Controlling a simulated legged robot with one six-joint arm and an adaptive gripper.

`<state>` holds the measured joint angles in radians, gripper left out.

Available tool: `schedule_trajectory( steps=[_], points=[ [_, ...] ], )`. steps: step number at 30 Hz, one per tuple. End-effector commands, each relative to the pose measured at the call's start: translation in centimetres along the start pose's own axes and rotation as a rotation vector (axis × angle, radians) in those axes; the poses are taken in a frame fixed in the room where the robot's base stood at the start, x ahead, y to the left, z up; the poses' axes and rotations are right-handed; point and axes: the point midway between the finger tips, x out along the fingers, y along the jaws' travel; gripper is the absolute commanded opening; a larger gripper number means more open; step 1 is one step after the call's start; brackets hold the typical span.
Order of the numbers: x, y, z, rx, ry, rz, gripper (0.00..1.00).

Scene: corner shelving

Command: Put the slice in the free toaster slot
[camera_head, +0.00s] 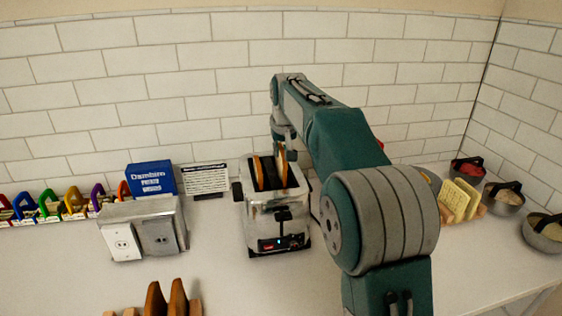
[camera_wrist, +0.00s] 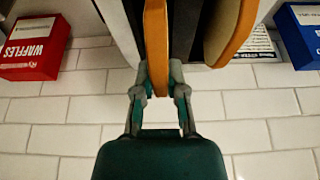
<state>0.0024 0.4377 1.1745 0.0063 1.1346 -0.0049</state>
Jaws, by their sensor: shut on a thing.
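A silver toaster (camera_head: 262,209) with a black front lever stands on the counter in the head view. One brown-edged slice (camera_head: 259,172) stands in its left slot and shows at the right in the wrist view (camera_wrist: 231,30). My gripper (camera_wrist: 160,82) is shut on another slice (camera_wrist: 156,45), with one finger on each side. In the head view this held slice (camera_head: 281,160) is upright at the right slot. It is roughly parallel to the other slice. How deep its lower edge sits in the slot cannot be told. My arm partly hides the gripper there.
A blue box (camera_head: 151,178), a printed card (camera_head: 207,180) and a metal outlet box (camera_head: 140,230) stand left of the toaster. A red waffles box (camera_wrist: 32,46) shows in the wrist view. A rack of slices (camera_head: 460,200) and several bowls stand right. The tiled wall is close behind.

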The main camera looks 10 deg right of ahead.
Motion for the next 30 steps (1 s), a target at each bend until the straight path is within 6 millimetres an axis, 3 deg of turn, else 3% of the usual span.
schedule_trajectory(
  steps=[6,15,16,18,30],
  points=[
    [2.6,0.0,1.1,0.001,-0.001,0.001,0.0],
    [2.8,0.0,1.2,0.0,0.0,0.001,0.0],
    [2.8,0.0,1.2,0.0,-0.001,0.001,0.21],
    [2.8,0.0,1.2,0.0,0.0,0.001,0.51],
    [2.6,0.0,1.1,0.0,0.001,0.001,0.51]
  ],
)
